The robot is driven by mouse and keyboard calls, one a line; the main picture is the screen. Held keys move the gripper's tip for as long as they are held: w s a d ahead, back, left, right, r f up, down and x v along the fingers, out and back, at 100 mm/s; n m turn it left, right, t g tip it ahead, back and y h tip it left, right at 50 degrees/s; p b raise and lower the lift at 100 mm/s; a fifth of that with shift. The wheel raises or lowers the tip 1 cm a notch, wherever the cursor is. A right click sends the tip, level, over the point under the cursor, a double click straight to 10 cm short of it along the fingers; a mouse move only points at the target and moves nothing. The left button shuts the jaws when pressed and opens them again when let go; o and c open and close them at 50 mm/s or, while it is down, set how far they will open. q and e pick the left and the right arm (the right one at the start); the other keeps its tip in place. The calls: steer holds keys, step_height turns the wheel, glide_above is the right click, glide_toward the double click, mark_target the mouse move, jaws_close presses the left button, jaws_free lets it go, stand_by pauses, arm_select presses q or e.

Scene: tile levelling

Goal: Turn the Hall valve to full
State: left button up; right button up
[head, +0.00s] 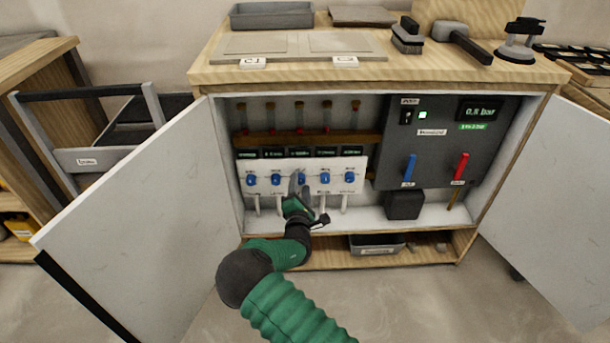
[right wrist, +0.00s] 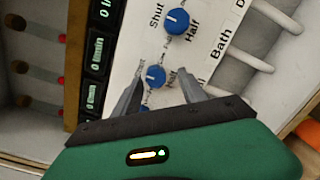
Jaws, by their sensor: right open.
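A white valve panel (head: 262,190) in the open cabinet carries a row of blue knobs. The middle blue knob (head: 301,178) is in front of my right gripper (head: 299,186). In the right wrist view this knob (right wrist: 155,77) lies between the open fingers of my right gripper (right wrist: 160,88), apparently without being gripped. Its label is partly covered by a finger and I cannot read it fully; its pointer setting is unclear. The neighbouring knob (right wrist: 177,21) has Shut and Half marks and a Bath label. Another knob (right wrist: 145,108) is mostly hidden by the gripper. My left gripper is out of view.
Small dark displays (head: 300,152) sit above the knobs, and white pipe ends (head: 324,203) hang below. A grey panel (head: 430,150) at right has a blue lever (head: 410,167) and a red lever (head: 460,167). Open doors (head: 135,220) flank the cabinet; tools lie on top.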

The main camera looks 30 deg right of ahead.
steer(key=shift+w+d, duration=0.2)
steer(key=shift+d, duration=0.1)
steer(key=shift+a+r, duration=0.35)
steer(key=shift+a, duration=0.2)
steer(key=shift+c, duration=1.2)
steer(key=shift+d+f, duration=0.15)
steer(key=shift+d, duration=0.3)
jaws_close()
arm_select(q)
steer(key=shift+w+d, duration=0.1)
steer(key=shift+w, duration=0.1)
arm_select(e)
steer(key=shift+a, duration=0.1)
